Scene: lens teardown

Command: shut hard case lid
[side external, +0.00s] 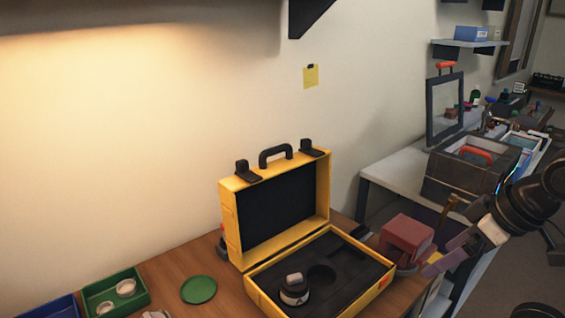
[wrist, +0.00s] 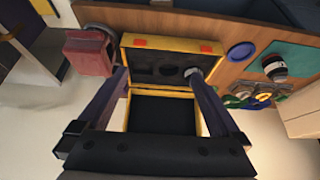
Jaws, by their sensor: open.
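The yellow hard case (side external: 330,290) stands open on the wooden bench. Its lid (side external: 226,235) is upright at the back, with a black handle and two black latches along its top edge. The base has dark foam with cut-outs, and a lens (side external: 294,290) stands in it. The wrist view shows the case base (wrist: 168,42) and the lid's dark inside (wrist: 165,115). My gripper (side external: 440,237) is open and empty, to the right of the case and apart from the lid. Its spread fingers frame the case in the wrist view (wrist: 160,77).
A red block-like object (side external: 407,235) sits close to the case's right side, near my gripper. Left of the case are a green disc (side external: 199,290) and a green tray (side external: 115,282) with small parts. A grey toolbox (side external: 465,180) stands on the table behind.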

